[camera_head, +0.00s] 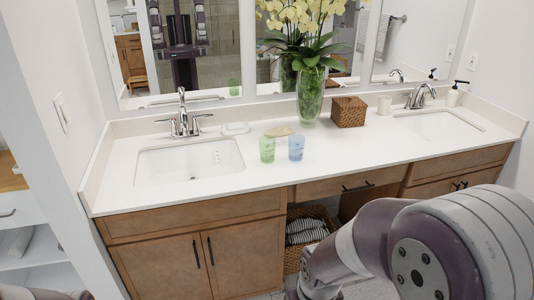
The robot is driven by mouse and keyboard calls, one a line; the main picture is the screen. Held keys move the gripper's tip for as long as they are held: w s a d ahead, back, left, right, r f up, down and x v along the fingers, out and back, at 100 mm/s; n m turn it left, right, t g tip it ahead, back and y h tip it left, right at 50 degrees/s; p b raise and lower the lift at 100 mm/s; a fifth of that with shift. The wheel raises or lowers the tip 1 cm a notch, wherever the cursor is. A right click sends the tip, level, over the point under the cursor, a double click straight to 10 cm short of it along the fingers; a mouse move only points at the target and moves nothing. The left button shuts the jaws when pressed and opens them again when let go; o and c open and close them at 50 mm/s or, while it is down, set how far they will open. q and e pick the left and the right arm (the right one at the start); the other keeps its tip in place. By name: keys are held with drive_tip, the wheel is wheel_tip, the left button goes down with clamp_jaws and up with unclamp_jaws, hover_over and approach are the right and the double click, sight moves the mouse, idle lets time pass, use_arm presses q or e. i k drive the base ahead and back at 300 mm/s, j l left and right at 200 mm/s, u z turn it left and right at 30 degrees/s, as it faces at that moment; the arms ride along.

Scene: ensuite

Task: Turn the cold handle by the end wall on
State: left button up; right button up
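The left faucet (182,115) is chrome and stands behind the left sink (190,162), near the left wall. It has a left lever handle (166,121) and a right lever handle (200,117). The right faucet (420,96) stands behind the right sink (438,126), near the right wall; its handles are small and hard to make out. No hot or cold marks can be read, and no running water is visible. My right arm fills the lower right, and its gripper is not in view. A bit of my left arm shows at the bottom left edge, without its gripper.
A green cup (267,149) and a blue cup (296,147) stand right of the left sink. Behind them are a glass vase (311,95) with flowers and a woven box (348,112). A soap dispenser (453,95) stands at right. Mirrors line the back wall.

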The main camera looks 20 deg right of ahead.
sight(195, 118)
drive_tip(key=i+l, duration=0.2)
drive_tip(key=l, duration=0.15)
drive_tip(key=i+l+u, duration=0.1)
drive_tip(key=i+l, duration=0.5)
drive_tip(key=i+l+u, duration=0.15)
drive_tip(key=i+l, duration=0.5)
drive_tip(key=i+l+u, duration=0.1)
drive_tip(key=i+l, duration=0.45)
drive_tip(key=l, duration=0.15)
